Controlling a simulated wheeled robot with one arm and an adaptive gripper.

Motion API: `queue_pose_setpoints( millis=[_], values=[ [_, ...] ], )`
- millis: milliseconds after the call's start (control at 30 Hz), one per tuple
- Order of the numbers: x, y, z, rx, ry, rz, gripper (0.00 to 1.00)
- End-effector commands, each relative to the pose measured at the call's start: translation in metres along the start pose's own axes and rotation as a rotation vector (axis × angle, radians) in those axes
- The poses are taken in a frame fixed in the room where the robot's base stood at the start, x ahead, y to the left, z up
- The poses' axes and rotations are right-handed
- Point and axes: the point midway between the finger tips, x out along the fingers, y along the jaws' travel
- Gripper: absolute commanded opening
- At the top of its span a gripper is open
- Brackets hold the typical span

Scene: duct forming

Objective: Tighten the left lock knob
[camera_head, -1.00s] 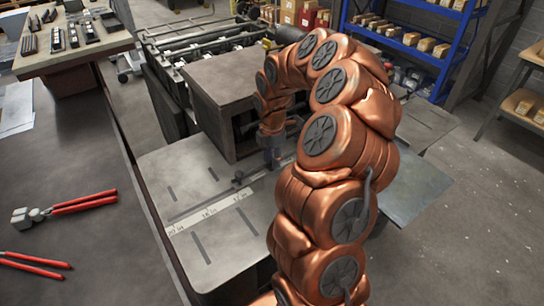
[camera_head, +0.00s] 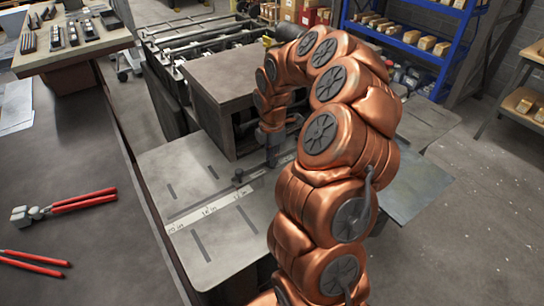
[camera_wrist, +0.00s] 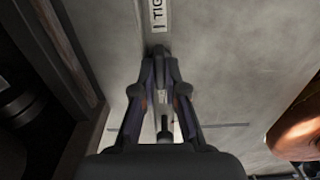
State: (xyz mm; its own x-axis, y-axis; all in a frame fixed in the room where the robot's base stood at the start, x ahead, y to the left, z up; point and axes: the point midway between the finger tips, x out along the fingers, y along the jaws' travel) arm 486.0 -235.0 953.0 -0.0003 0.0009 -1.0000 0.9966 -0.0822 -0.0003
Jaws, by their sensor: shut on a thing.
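My gripper (camera_head: 272,161) points down at the fence rail on the grey machine table, just beyond the numbered scale. In the wrist view my gripper (camera_wrist: 160,55) has its fingertips closed together around a small dark knob, mostly hidden by the fingers. A dark knob (camera_head: 238,177) stands free on the rail to the left of my gripper in the head view. The frames do not settle which of the two is the left lock knob.
The scale strip (camera_head: 208,211) runs along the slotted machine table (camera_head: 165,165). A brown box-like housing (camera_head: 225,80) stands close behind my gripper. Red-handled pliers (camera_head: 85,201) lie on the dark bench at left. A blue shelf (camera_head: 420,50) stands at back right.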

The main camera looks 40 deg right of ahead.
Motion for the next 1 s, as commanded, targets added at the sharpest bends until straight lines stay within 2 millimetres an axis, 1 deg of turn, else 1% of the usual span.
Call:
queue_pose_setpoints(
  millis=[267,1000],
  values=[
    [0.0052,0.0005,0.0006,0.143,-0.002,0.003,0.0],
    [0.0055,0.0002,0.0012,0.836,-0.002,0.002,0.0]
  ],
)
